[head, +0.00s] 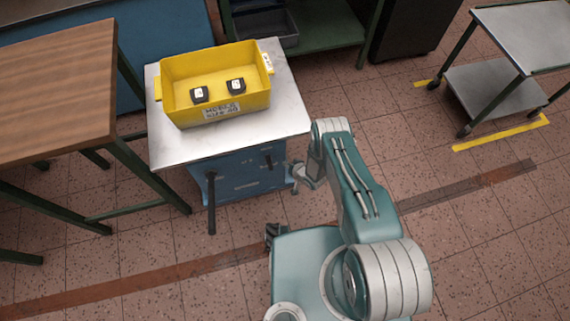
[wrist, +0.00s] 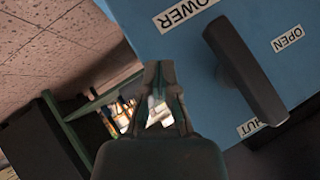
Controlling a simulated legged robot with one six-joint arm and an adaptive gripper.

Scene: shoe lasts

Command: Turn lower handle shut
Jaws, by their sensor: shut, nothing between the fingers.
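In the wrist view, a thick black handle (wrist: 246,72) slants across the blue panel, beside a partly cut label that reads "OWER". Its free end lies close to the "SHUT" label (wrist: 262,122), and the "OPEN" label (wrist: 287,39) is off to its side. My gripper (wrist: 159,66) is shut and empty, left of this handle and apart from it. In the head view, my gripper (head: 300,174) is beside the cabinet's right edge.
A yellow bin (head: 172,112) with two small black, white-labelled items stands on the cabinet's metal top (head: 290,112). A wooden table (head: 55,90) stands close on the left. A metal cart (head: 485,95) is at the far right. The floor between cart and cabinet is clear.

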